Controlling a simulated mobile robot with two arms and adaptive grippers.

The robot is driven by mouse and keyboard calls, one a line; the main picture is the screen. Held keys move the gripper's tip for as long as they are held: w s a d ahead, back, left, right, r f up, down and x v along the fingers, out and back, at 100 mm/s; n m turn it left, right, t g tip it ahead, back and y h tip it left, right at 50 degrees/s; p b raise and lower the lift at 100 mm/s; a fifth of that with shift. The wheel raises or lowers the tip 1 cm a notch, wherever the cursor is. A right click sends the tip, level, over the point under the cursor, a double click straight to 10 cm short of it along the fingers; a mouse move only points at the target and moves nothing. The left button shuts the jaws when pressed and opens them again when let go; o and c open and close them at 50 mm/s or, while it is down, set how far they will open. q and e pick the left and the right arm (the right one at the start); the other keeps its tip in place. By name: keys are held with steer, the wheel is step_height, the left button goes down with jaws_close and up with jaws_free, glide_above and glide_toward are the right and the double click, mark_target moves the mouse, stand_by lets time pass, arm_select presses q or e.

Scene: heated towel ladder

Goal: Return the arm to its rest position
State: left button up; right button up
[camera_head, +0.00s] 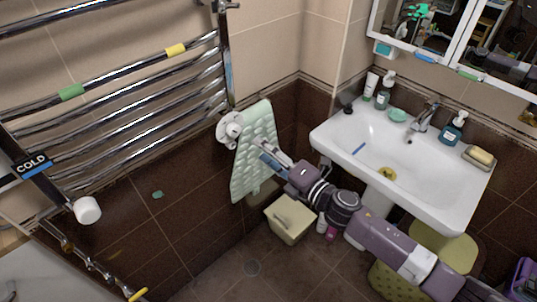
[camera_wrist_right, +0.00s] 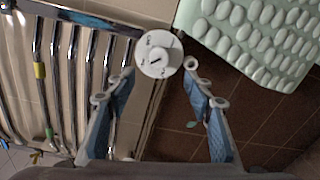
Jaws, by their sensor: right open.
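My right gripper (camera_head: 264,151) reaches in from the lower right in the head view, its blue-padded fingers pointing at a white round dial (camera_head: 230,129) on the wall below the towel ladder (camera_head: 140,95). In the right wrist view the gripper (camera_wrist_right: 157,88) is open, its fingers well apart with nothing held. The dial (camera_wrist_right: 158,56) lies ahead between the fingers; whether they touch it cannot be told. My left gripper does not show.
The white sink (camera_head: 400,165) with bottles stands to the right. A beige bin (camera_head: 291,219) stands on the floor below. A white knob (camera_head: 87,210) is at the ladder's lower left.

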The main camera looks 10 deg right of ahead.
steer(key=shift+s+d, duration=0.45)
steer(key=shift+s, duration=0.15)
